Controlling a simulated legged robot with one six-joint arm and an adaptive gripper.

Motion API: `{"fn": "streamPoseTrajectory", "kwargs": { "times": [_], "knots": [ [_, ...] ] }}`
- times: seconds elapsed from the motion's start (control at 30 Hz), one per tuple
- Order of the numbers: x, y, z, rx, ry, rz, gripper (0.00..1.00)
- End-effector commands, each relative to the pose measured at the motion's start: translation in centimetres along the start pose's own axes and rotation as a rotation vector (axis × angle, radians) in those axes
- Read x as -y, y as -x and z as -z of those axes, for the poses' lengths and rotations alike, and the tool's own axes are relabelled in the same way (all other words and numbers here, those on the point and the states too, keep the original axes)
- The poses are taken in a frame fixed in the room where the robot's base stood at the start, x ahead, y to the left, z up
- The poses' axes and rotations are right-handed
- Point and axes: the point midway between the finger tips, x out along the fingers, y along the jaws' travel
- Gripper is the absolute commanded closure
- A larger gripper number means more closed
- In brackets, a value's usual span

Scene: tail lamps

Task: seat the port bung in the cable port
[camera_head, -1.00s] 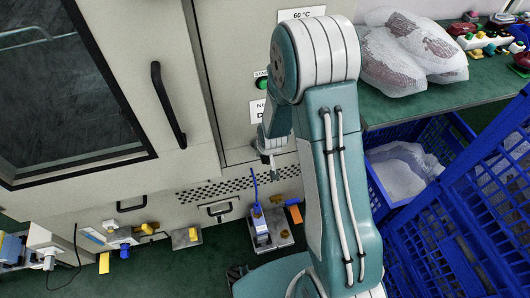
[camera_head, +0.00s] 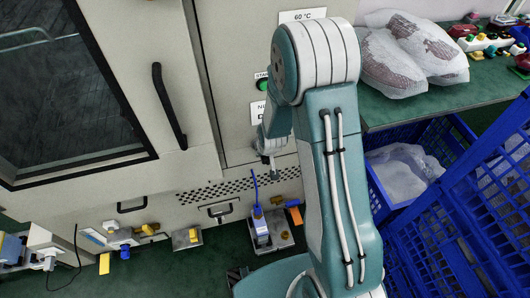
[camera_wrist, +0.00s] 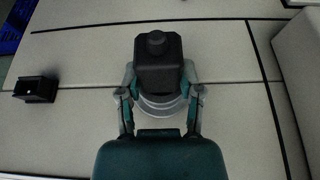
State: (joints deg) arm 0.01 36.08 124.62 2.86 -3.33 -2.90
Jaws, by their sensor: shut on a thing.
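My gripper (camera_wrist: 160,78) is shut on a black block with a round knob, which I take to be the port bung (camera_wrist: 157,62); one finger lies on each side of it. A pale grey ring (camera_wrist: 163,108) shows just below the block in the wrist view. I cannot tell whether it is the bung's flange or the rim of the cable port. In the head view my gripper (camera_head: 271,163) is small, close to the cabinet's pale front panel, and the bung is not clear there. Whether the bung touches the panel cannot be told.
The pale cabinet (camera_head: 235,150) has a door handle (camera_head: 168,105) and a green start button (camera_head: 263,84). A small black box (camera_wrist: 36,89) juts out at left in the wrist view. A blue crate (camera_head: 455,137) and a green table (camera_head: 405,105) stand at right.

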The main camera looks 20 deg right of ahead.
Motion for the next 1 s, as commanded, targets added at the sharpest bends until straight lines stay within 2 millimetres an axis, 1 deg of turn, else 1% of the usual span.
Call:
{"fn": "streamPoseTrajectory", "kwargs": {
  "times": [0.1,0.13,0.2,0.67,0.77,1.0],
  "knots": [
    [0.0,0.0,0.0,0.000,0.000,0.000,1.00],
    [0.0,0.0,0.0,0.000,0.000,0.000,0.40],
    [0.0,0.0,0.0,0.000,0.000,0.000,0.13],
    [0.0,0.3,0.0,0.000,0.000,0.000,0.13],
    [0.0,1.1,0.1,-0.002,0.001,-0.001,0.13],
    [0.0,4.1,0.1,-0.004,0.003,0.003,0.13]
  ]
}}
